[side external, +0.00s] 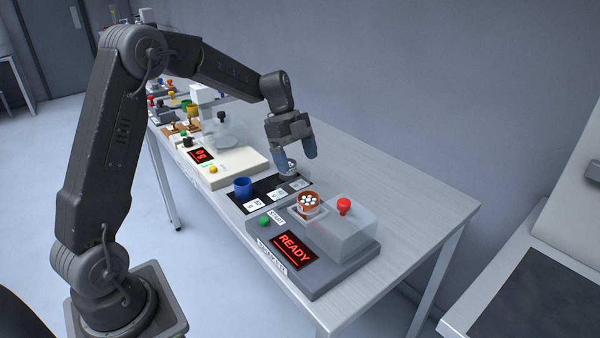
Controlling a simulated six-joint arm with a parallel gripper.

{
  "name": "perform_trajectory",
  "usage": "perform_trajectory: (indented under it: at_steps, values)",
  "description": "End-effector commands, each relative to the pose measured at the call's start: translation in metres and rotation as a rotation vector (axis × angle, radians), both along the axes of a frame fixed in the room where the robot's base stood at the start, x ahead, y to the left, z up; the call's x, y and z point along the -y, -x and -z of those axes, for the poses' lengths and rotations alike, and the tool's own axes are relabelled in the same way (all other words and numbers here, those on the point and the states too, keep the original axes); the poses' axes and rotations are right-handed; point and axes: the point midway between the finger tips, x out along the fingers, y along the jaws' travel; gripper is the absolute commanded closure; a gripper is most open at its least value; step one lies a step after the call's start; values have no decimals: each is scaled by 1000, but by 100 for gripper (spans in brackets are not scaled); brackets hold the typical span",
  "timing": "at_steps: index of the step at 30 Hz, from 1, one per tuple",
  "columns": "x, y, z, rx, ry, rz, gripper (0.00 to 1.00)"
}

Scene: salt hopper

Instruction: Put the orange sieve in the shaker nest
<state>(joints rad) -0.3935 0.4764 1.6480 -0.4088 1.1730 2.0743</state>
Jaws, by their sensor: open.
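The orange sieve (308,202), filled with white pieces, sits upright in the pale square nest (318,214) on the grey shaker (335,266). The nest's rim shows only partly around it, so I cannot tell how deeply it is seated. My gripper (292,152) is open, pointing down, away from the orange sieve and further back. Its fingers are just above a grey cup (288,170) with pale contents on the black mat. I cannot tell whether they touch it.
A clear cover with a red knob (344,206) stands right of the nest. The shaker has a green START button (264,221) and a display reading READY (296,247). A blue cup (243,187) stands on the labelled black mat. A white balance (225,171) lies behind. The table's right side is clear.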

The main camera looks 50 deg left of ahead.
Motion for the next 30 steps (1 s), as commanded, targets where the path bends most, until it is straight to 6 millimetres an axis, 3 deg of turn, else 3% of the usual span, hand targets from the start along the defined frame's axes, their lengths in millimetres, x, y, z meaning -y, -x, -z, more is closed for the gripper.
perform_trajectory:
  at_steps: [4, 8, 12, 16, 24, 30]
  values:
    - [6, 7, -16, -8, -20, -44, 16]
    - [30, 32, -44, -29, -76, -202, 16]
    - [63, 79, -77, -39, -137, -471, 16]
    - [88, 127, -95, -20, -155, -739, 16]
    - [117, 218, -99, 55, -46, -1250, 16]
    - [121, 248, -89, 77, 54, -1449, 16]
